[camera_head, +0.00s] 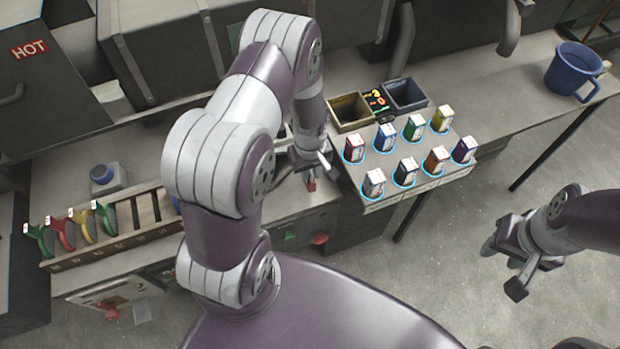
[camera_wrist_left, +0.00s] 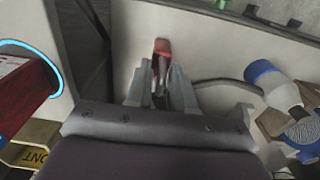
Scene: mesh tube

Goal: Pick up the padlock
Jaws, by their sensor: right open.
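A small red object with a dark part, which looks like the padlock (camera_head: 311,185), is on the light bench top by my left gripper (camera_head: 309,172). In the left wrist view the red piece (camera_wrist_left: 162,46) shows just beyond the fingertips, and its dark part lies between the fingers (camera_wrist_left: 161,75). The fingers stand on either side of it with a narrow gap; I cannot tell whether they touch it. My left arm hides part of the bench. My right gripper (camera_head: 516,273) is open and empty, over the floor at the right.
A panel with several coloured boxes in lit rings (camera_head: 415,195) stands right of my left gripper. Open bins (camera_head: 351,112) are behind it. A rack with coloured tags (camera_head: 110,238) is at the left. A blue mug (camera_head: 572,70) stands at the far right. A blue-and-white object (camera_wrist_left: 272,84) lies nearby.

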